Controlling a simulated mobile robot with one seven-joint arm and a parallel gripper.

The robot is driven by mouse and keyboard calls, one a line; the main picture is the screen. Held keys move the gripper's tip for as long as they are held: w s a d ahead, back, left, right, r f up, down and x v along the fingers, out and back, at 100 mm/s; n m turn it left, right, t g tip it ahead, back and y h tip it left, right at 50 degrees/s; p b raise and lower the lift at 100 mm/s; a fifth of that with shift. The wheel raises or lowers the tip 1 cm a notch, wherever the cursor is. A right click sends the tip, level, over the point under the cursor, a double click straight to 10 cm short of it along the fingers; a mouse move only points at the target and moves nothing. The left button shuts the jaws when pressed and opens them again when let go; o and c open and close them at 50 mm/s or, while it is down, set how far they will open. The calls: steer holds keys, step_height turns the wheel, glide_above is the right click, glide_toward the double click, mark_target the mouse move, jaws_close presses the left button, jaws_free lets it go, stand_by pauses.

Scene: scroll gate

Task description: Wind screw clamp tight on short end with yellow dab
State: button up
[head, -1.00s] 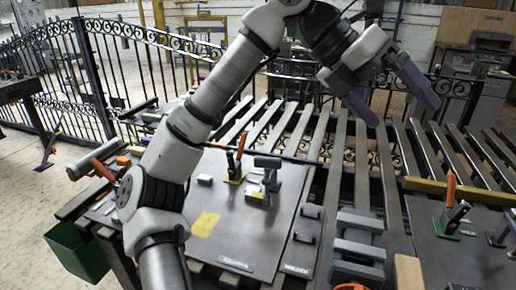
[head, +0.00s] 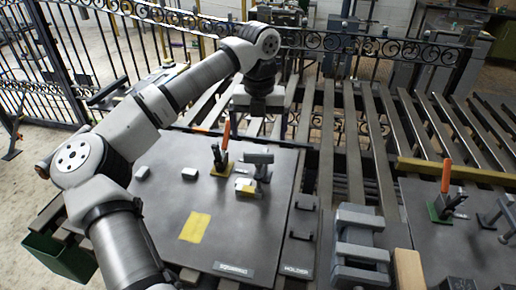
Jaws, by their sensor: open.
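On the left dark plate (head: 165,222), a grey clamp-like fixture (head: 261,160) with a flat bar top stands near the back right corner. A small pale block with a yellow patch (head: 246,187) sits at its foot. Just left stands a clamp with an upright orange handle (head: 226,136) and a yellow base. I cannot tell for certain which is the screw clamp, nor which end is short. My gripper (head: 262,124) is open, pointing down behind and above these fixtures, apart from them. Its fingertips are small and partly hidden.
A flat yellow patch (head: 195,227) and small pale blocks (head: 189,173) lie on the plate. A grey vise-like block (head: 357,248) stands to the right. A right plate (head: 450,245) holds another orange-handled clamp (head: 445,180) with a green base. Slats and an iron fence lie behind.

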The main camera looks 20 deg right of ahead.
mark_target(259, 153)
step_height(259, 153, down, 8)
steer(key=shift+r+p, duration=0.1)
steer(key=shift+p, duration=0.95)
steer(key=shift+c, duration=0.3)
steer(key=c, duration=0.9)
